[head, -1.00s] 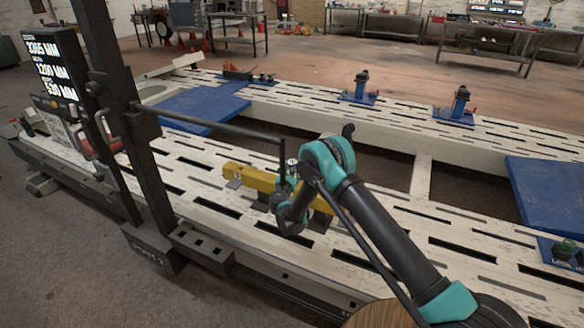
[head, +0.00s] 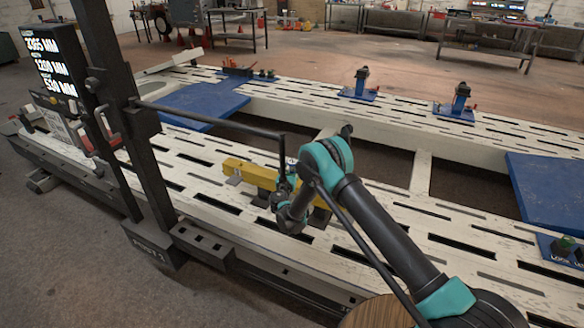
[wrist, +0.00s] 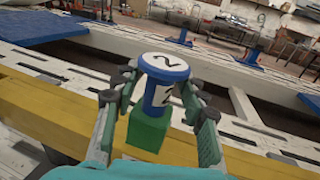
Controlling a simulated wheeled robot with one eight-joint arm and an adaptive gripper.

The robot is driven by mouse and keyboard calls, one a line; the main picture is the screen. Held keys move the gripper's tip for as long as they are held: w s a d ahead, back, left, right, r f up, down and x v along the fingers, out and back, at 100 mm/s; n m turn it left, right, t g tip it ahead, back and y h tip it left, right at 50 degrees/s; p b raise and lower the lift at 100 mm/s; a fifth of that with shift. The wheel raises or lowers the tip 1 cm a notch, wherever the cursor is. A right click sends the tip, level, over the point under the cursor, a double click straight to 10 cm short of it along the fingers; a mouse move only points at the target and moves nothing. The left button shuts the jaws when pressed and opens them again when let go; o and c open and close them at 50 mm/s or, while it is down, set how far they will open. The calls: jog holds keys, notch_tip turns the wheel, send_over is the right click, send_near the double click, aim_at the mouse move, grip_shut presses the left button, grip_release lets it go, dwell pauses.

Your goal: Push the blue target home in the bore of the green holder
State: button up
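The blue target (wrist: 163,85) is a blue cylinder with a white top marked "2" and a white patch on its side. It stands upright at the green holder (wrist: 148,132), with much of its blue body showing above it. The depth inside the bore is hidden. My gripper (wrist: 164,78) has one finger on each side of the target, and the tips appear to close on it just below its top. In the head view my gripper (head: 284,188) is beside the yellow beam, and the holder is mostly hidden behind it.
The yellow beam (head: 240,171) lies on the slotted white bench (head: 190,165). A dark upright post (head: 150,185) with a horizontal rod (head: 215,122) reaches close to my gripper. Blue plates (head: 200,105) and blue clamps (head: 360,86) stand farther off.

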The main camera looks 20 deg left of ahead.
jog(key=shift+s, duration=0.1)
jog(key=s+d, duration=0.1)
jog(key=s, duration=0.6)
jog(key=shift+d, duration=0.15)
jog(key=shift+s, duration=0.1)
dwell(0.4)
